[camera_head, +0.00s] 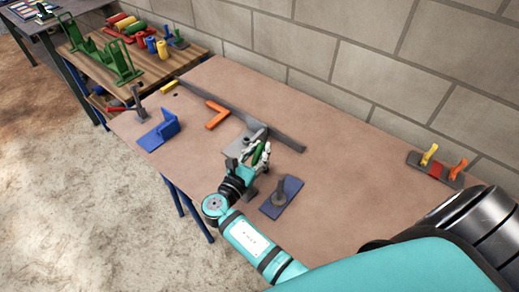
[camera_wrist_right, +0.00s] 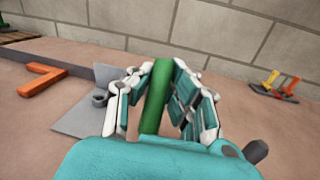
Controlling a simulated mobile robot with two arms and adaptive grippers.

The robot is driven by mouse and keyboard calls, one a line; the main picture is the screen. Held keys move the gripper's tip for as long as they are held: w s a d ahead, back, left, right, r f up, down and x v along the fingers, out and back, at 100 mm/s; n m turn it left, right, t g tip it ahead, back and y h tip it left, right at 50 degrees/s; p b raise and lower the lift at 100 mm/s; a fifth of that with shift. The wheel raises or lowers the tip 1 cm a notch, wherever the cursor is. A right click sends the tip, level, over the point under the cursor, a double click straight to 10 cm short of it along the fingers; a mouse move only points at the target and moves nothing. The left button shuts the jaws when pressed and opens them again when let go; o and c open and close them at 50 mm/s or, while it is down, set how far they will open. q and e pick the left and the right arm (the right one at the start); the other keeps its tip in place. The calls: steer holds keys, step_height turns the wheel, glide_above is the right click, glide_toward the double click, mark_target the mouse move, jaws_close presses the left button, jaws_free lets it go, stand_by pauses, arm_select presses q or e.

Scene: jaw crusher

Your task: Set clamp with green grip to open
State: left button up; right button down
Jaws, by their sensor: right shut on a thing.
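The clamp's green grip (camera_head: 258,154) stands up at the near side of a grey metal plate (camera_head: 236,148) on the brown table. My right gripper (camera_head: 262,152) is at the grip, with its fingers around it. In the right wrist view the green grip (camera_wrist_right: 155,96) is upright, tilted slightly, between the two fingers of my right gripper (camera_wrist_right: 158,92). The gripper is shut on it. The clamp's lower part is hidden behind the gripper. My left gripper is not in view.
A grey bar (camera_head: 245,115) and an orange angle piece (camera_head: 215,115) lie behind the clamp. A blue plate (camera_head: 288,190) with a grey post lies to the right, and a blue bracket (camera_head: 160,132) to the left. A grey base with yellow and orange handles (camera_head: 436,170) sits far right. A wall bounds the back.

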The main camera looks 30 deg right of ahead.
stand_by(0.4)
steer(key=shift+s+a+r+h+b, duration=0.15)
steer(key=shift+a+h+b, duration=0.2)
steer(key=shift+h+b, duration=0.2)
steer(key=a+t+h+b, duration=0.1)
steer(key=b, duration=0.1)
steer(key=s+a+r+n+t+h+b, duration=0.1)
steer(key=a+b, duration=0.1)
steer(key=a+t+h+b, duration=0.1)
steer(key=shift+s+a+r+t+h+b, duration=0.2)
steer(key=shift+s+a+t+h+b, duration=0.05)
steer(key=shift+s+a+t+b, duration=0.15)
steer(key=shift+s+a+r+n+t+h+b, duration=0.2)
steer(key=shift+a+n+t+h+b, duration=0.1)
steer(key=shift+a+n+h+b, duration=0.15)
steer(key=c, duration=1.3)
jaws_free()
steer(key=shift+a, duration=0.1)
steer(key=shift+o, duration=0.5)
